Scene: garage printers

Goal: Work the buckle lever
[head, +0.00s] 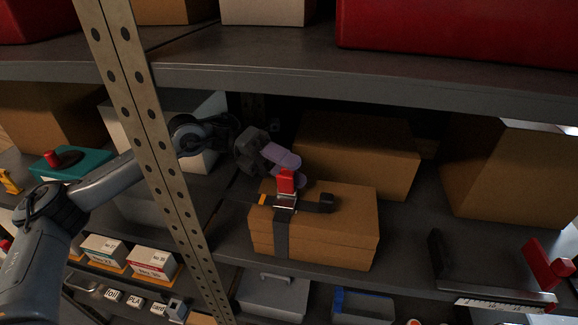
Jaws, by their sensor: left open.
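The red buckle lever (286,180) stands upright on a metal buckle (284,201) on top of a strapped cardboard box (330,238). A dark strap (281,236) runs down the box's front, and a loose black strap end (318,206) lies to the right of the buckle. My left gripper (284,166) is open just above and behind the lever, its purple-grey fingers close to the red tip. I cannot tell whether they touch it. My right gripper is not in view.
A perforated metal post (150,130) stands in front of my left arm. A shelf (370,68) runs overhead. Cardboard boxes stand behind (355,150) and at right (510,175). A black bracket with a red handle (548,264) sits at the right front edge.

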